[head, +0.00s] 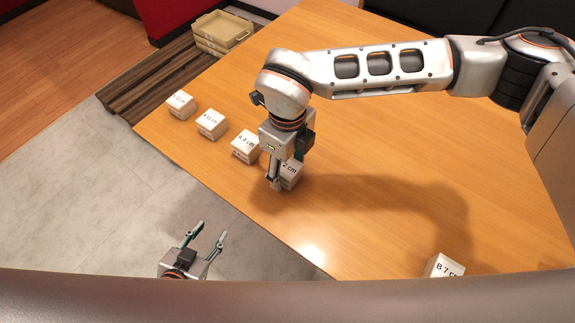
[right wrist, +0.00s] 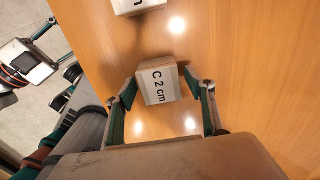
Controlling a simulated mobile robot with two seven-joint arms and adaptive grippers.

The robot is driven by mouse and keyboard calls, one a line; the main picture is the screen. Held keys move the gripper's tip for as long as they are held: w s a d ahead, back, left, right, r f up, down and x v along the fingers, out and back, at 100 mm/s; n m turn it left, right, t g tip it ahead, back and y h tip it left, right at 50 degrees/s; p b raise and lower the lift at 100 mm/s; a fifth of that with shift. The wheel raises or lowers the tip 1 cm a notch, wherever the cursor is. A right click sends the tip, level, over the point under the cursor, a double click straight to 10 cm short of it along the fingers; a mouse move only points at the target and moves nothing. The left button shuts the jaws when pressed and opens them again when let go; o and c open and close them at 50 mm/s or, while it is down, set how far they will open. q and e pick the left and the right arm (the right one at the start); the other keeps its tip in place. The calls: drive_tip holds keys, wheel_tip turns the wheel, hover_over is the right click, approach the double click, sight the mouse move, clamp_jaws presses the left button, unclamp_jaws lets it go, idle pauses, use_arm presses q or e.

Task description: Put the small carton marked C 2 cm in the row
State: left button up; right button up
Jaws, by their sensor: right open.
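The small white carton marked C 2 cm (head: 292,172) stands on the wooden table at the near end of a slanting line of cartons, beyond the one marked A 4 cm (head: 245,147). My right gripper (head: 283,177) is down over it and partly hides it in the head view. In the right wrist view the C 2 cm carton (right wrist: 157,84) sits between the two open fingers (right wrist: 158,92), label facing up. Whether the fingers touch it I cannot tell. My left gripper (head: 208,240) is open and empty, off the table's left edge.
Two more cartons (head: 211,124) (head: 180,105) continue the line towards the far left. A carton marked B 7 cm (head: 443,267) stands at the near right. Stacked beige trays (head: 221,31) are beyond the far left edge. The table's middle right is clear.

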sight(287, 168)
wheel_tip(287, 168, up, 12)
drive_tip(key=p, duration=0.1)
idle(0.5)
drive_tip(key=shift+s, duration=0.15)
